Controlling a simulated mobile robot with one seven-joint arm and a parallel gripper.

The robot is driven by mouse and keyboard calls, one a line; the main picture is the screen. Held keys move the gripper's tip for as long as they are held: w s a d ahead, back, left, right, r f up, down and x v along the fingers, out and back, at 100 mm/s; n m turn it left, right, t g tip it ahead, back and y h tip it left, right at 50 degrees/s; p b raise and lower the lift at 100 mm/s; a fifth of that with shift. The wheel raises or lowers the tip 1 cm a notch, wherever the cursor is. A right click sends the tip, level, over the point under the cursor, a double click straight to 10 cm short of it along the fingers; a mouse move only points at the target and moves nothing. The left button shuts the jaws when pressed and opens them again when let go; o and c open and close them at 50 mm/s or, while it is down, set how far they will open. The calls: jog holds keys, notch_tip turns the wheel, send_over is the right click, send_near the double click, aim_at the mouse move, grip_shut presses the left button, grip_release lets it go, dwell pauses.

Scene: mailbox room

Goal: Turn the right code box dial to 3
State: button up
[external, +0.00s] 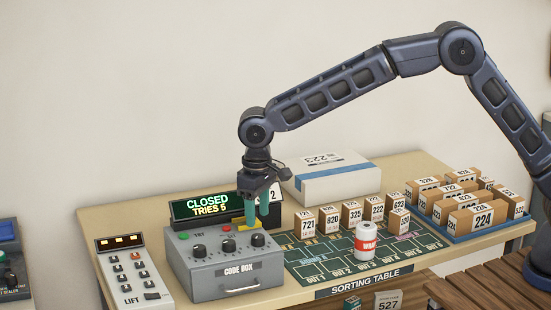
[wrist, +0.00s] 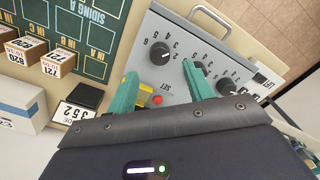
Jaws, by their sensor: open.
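The grey code box (external: 222,278) stands on the table with three black dials in a row on its top. The right dial (external: 258,240) is the one nearest the sorting mat. In the wrist view the right dial (wrist: 160,53) shows at upper centre with printed numbers around it; I cannot tell which number its pointer marks. My gripper (external: 257,221) points down just above and slightly behind this dial. Its teal fingers are open and apart, and in the wrist view my gripper (wrist: 158,74) has the dial just beyond its fingertips. The middle dial (external: 228,241) and left dial (external: 199,251) stand beside it.
A display (external: 208,205) behind the box reads CLOSED, TRIES 5. A red SET button (wrist: 157,100) lies close to the fingers. A lift panel (external: 134,270) stands left.

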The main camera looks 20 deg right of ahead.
aim_at(259, 235)
jog(key=shift+r, duration=2.4)
jog(key=w+d+r+m, duration=0.1)
jog(key=w+d+r, duration=0.25)
jog(key=d, duration=0.35)
jog(key=w+d+r+t, duration=0.1)
jog(key=w+d+r, duration=0.25)
jog(key=d, duration=0.35)
jog(key=w+d+r+m, duration=0.1)
jog(key=w+d+r, duration=0.1)
jog(key=d+r, duration=0.4)
jog(key=d+r+m+t+y, duration=0.1)
jog(key=d+r, duration=0.1)
jog(key=d, duration=0.9)
jog(key=d+r+m, duration=0.1)
jog(key=d+r, duration=0.2)
jog(key=d, duration=0.8)
jog(key=s+d+m+t, duration=0.1)
jog(key=s+d, duration=0.3)
jog(key=d, duration=0.6)
jog(key=s+d+m, duration=0.1)
jog(key=s+d, duration=0.4)
jog(key=d, duration=0.5)
jog(key=s+d+f+m+t+h, duration=0.1)
jog(key=s+d+f, duration=0.4)
jog(key=s+d, duration=0.6)
jog(key=shift+s+d+m+t, duration=0.3)
jog(key=shift+s+m, duration=0.2)
jog(key=shift+s, duration=0.45)
